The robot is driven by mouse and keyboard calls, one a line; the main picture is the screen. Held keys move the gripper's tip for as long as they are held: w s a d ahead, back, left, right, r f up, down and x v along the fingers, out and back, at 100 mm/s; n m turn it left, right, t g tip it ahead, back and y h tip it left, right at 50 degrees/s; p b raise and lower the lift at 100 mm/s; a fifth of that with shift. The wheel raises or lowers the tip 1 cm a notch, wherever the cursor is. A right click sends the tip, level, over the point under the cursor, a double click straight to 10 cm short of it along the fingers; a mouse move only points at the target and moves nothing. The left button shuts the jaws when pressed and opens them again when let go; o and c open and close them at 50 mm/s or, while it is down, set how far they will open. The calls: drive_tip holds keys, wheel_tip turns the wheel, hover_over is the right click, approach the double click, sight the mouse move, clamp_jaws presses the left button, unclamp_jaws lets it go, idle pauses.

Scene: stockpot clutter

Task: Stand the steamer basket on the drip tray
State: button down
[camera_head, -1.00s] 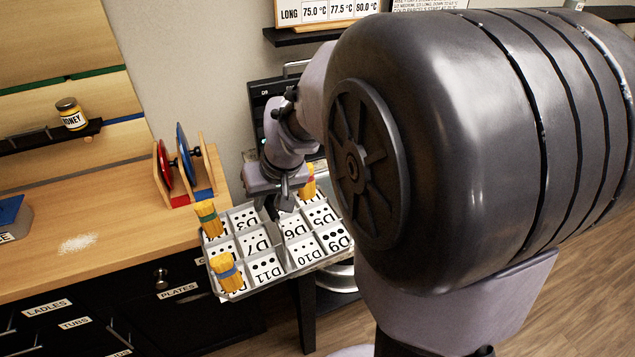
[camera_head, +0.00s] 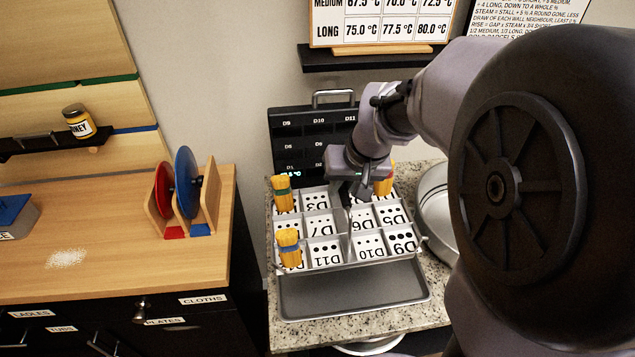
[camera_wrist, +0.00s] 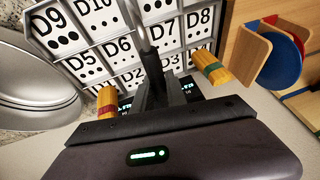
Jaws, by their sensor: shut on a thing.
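The steamer basket (camera_head: 352,267) is a grey metal grid of compartments with labelled floors, such as D3, D6 and D11. Three yellow bundles stand in it, banded green (camera_head: 284,197), blue (camera_head: 289,252) and red (camera_head: 384,186). My gripper (camera_head: 346,198) is shut on the basket near its middle; the wrist view also shows my gripper (camera_wrist: 158,85) there. The drip tray (camera_head: 350,298) is a flat dark grey tray on the granite counter. The basket covers its back part in the head view, and its front part shows bare. I cannot tell whether they touch.
A dark display panel (camera_head: 290,130) with a handle stands behind the basket. A round metal pot (camera_head: 435,215) is close on the right. A wooden counter (camera_head: 130,265) at the left carries a rack with a red disc (camera_head: 163,190) and blue disc (camera_head: 186,170).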

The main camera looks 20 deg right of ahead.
drive_tip(key=shift+w+d, duration=0.1)
drive_tip(key=shift+d, duration=0.15)
drive_tip(key=s+a+f+b, duration=0.1)
drive_tip(key=s+f+b, duration=0.1)
drive_tip(key=s, duration=0.6)
drive_tip(key=s+a+f+b, duration=0.1)
drive_tip(key=s+f, duration=0.2)
drive_tip(key=s, duration=0.4)
approach(354, 206)
drive_tip(key=f, duration=0.1)
drive_tip(key=a+f, duration=0.1)
drive_tip(key=f, duration=0.1)
drive_tip(key=w+a+f, duration=0.1)
drive_tip(key=f, duration=0.1)
drive_tip(key=shift+a+b, duration=0.2)
drive_tip(key=shift+b, duration=0.2)
wheel_tip(354, 206, down, 4)
drive_tip(key=shift+r+b, duration=0.2)
drive_tip(key=shift+b, duration=0.8)
drive_tip(key=shift+r, duration=0.1)
